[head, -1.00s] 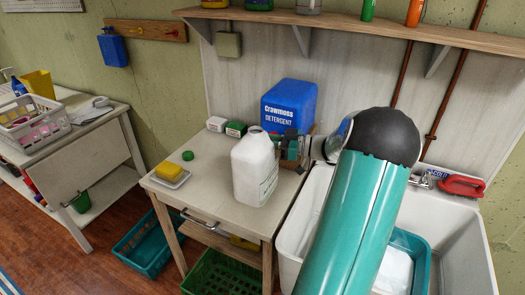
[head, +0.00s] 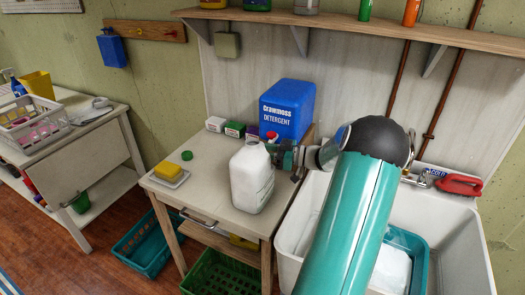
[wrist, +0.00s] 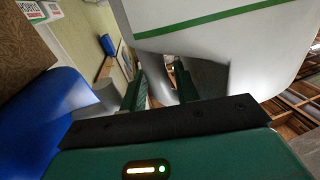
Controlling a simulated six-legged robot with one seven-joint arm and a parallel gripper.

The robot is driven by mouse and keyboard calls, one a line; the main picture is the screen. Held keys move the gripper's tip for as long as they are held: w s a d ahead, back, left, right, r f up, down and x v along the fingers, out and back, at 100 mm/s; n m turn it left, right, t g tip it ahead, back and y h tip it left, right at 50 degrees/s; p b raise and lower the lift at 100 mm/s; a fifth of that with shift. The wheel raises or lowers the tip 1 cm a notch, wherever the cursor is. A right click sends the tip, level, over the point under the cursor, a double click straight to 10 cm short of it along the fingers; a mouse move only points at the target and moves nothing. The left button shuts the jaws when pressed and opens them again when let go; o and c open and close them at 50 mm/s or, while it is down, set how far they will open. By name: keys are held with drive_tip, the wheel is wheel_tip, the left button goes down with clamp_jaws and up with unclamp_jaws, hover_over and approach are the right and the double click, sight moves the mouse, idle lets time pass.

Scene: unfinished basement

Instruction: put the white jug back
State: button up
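The white jug (head: 251,180) is upright at the right part of the small wooden table (head: 205,198). I cannot tell whether its base touches the tabletop. My gripper (head: 281,156) reaches in from the right at the jug's upper side. In the wrist view the jug (wrist: 215,45) fills the upper right, with a green stripe on it. The two fingers of my gripper (wrist: 160,90) stand on either side of its pale handle (wrist: 157,78). The fingertips are partly hidden by the jug.
A blue detergent container (head: 288,108) stands behind the jug. A yellow sponge (head: 168,169), a green cap (head: 187,156) and small boxes (head: 225,127) are also on the table. The white sink (head: 455,235) is to the right. A wooden shelf (head: 370,27) runs above.

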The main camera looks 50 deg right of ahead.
drive_tip(key=shift+s+d+r, duration=0.1)
drive_tip(key=shift+s+r, duration=0.05)
drive_tip(key=v, duration=1.1)
drive_tip(key=shift+s+d, duration=0.2)
drive_tip(key=shift+s, duration=0.05)
